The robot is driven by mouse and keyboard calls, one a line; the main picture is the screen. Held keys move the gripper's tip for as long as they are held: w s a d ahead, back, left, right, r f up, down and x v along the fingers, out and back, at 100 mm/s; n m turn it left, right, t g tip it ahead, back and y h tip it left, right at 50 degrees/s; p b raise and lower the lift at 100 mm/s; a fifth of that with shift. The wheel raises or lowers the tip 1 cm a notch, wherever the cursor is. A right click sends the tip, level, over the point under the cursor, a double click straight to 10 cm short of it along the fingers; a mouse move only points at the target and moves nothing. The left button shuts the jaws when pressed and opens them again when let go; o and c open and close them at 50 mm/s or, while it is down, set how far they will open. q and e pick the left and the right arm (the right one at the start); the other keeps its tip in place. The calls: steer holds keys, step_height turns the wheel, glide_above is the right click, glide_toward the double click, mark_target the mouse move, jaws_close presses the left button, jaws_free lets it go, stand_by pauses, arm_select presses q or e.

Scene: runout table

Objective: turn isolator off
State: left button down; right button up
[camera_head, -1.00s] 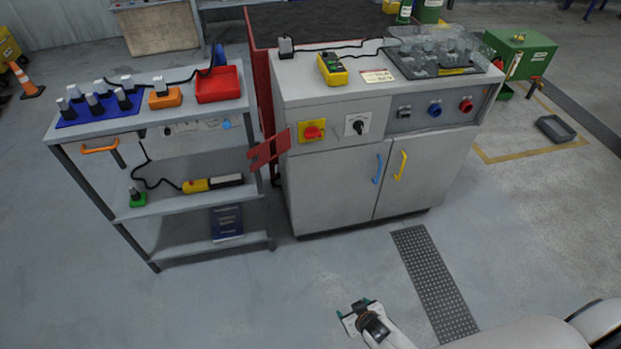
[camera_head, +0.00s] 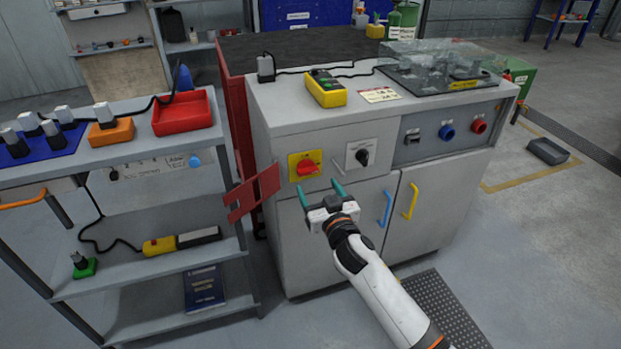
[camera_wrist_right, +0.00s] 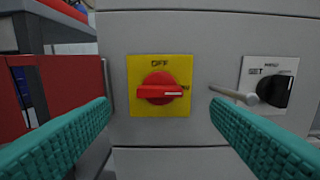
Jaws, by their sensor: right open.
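The isolator is a red rotary handle (camera_head: 307,168) on a yellow plate (camera_head: 294,174) on the front of the grey cabinet. In the right wrist view the red handle (camera_wrist_right: 160,89) lies horizontal, its white-marked end pointing right toward a partly hidden label. "OFF" is printed at the top of the yellow plate (camera_wrist_right: 140,68). My right gripper (camera_head: 320,191) is open and empty, just below and in front of the plate. In the wrist view its teal fingers (camera_wrist_right: 160,135) stand wide on either side of the handle, apart from it. My left gripper is out of view.
A black selector knob (camera_head: 362,157) sits right of the isolator, with a thin grey lever (camera_wrist_right: 234,95) projecting between them. A red hinged flap (camera_head: 252,194) sticks out at the cabinet's left corner. Blue (camera_head: 386,208) and yellow (camera_head: 411,201) door handles are lower right.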

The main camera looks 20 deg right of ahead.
mark_target(309, 173)
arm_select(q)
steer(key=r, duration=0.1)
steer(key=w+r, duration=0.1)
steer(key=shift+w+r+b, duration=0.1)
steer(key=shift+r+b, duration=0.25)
arm_select(e)
steer(key=w, duration=0.6)
steer(key=shift+w+a, duration=0.15)
steer(key=shift+w, duration=0.05)
steer(key=shift+c, duration=0.2)
steer(key=c, duration=0.9)
